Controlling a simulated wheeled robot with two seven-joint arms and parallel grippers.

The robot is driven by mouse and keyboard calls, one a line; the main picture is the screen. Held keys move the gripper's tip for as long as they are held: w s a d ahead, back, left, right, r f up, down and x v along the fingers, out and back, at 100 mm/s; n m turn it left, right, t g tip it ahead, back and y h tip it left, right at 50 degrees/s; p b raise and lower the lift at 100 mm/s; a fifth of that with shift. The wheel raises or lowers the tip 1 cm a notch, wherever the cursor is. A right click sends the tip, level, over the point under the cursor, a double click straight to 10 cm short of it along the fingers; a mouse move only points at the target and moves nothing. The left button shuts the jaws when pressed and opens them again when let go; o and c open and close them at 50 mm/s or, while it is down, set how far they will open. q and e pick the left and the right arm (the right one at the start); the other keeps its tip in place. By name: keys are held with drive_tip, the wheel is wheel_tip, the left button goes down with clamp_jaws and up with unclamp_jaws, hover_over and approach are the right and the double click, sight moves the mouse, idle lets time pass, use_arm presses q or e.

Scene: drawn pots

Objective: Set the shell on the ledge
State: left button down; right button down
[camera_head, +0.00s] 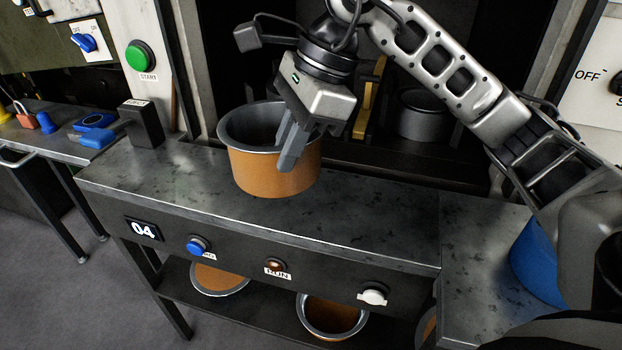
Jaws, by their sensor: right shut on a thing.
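The shell is a copper-orange pot (272,173) with a grey rim and a dark inside. My right gripper (290,148) reaches down from above and is shut on the pot's wall at its right front side. The pot is upright over the ledge, a dark grey metal bench top (370,220). I cannot tell whether its base touches the ledge or hangs just above it. My left gripper is not in view.
A grey pot (425,118) stands in the dark opening behind. Orange pots (218,281) (332,318) sit on the shelf below. A blue pot (535,262) is at the right. A dark box (142,124) stands at the ledge's left end. The front panel has buttons (198,246).

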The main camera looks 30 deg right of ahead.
sight(319, 173)
drive_tip(key=d+f, duration=0.2)
drive_tip(key=w+d+f, duration=0.1)
drive_tip(key=d+f, duration=0.1)
drive_tip(key=f, duration=0.1)
drive_tip(key=shift+w+d+f, duration=0.1)
drive_tip(key=shift+d+f, duration=0.05)
drive_tip(key=shift+d, duration=0.05)
drive_tip(key=f, duration=0.3)
drive_tip(key=shift+w+d+f, duration=0.1)
drive_tip(key=shift+d+f, duration=0.25)
drive_tip(key=c, duration=1.5)
unclamp_jaws()
drive_tip(key=shift+f, duration=0.1)
drive_tip(key=v, duration=1.2)
